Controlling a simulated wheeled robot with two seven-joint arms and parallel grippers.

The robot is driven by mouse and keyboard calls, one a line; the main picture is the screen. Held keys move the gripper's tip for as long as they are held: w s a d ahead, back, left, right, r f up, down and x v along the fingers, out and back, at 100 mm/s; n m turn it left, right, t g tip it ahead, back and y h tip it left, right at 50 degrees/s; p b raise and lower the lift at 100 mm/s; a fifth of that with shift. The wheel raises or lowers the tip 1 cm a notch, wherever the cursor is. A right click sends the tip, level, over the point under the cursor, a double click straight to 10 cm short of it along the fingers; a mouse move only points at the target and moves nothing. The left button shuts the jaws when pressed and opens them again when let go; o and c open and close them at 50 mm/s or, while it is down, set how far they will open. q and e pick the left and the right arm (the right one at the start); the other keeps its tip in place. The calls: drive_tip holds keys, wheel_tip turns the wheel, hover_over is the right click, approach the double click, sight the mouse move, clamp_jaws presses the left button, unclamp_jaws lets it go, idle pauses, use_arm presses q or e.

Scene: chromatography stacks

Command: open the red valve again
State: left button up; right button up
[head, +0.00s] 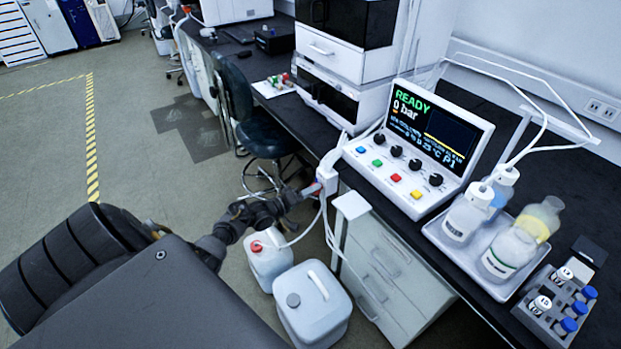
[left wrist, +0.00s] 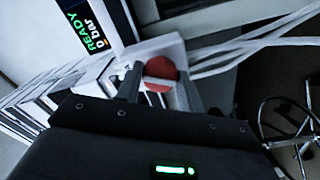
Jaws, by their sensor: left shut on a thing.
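The red valve (left wrist: 160,69) is a round red knob with a pale stripe across it, on a white block at the bench's front edge. In the left wrist view the stripe lies nearly level. My left gripper (left wrist: 158,88) is shut on the knob, one finger on each side. In the head view my left gripper (head: 312,190) reaches the white valve block (head: 328,172) and mostly hides the knob. The control panel (head: 430,135) beside it reads READY and 0 bar. My right gripper is not in view.
White tubes hang from the valve block towards two jugs (head: 315,305) on the floor. A tray (head: 440,237) of bottles and a vial rack (head: 545,325) stand on the bench at right. A chair (head: 262,135) stands behind my left gripper. The floor at left is clear.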

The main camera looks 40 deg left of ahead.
use_arm(q)
drive_tip(key=n+p, duration=0.1)
drive_tip(key=n, duration=0.4)
drive_tip(key=shift+n+p, duration=0.3)
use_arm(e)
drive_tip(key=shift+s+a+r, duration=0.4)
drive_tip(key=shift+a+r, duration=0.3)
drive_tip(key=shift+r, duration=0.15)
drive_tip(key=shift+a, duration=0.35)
use_arm(q)
drive_tip(key=o, duration=0.9)
drive_tip(key=shift+o, duration=0.5)
drive_tip(key=p+v, duration=0.1)
drive_tip(key=v, duration=1)
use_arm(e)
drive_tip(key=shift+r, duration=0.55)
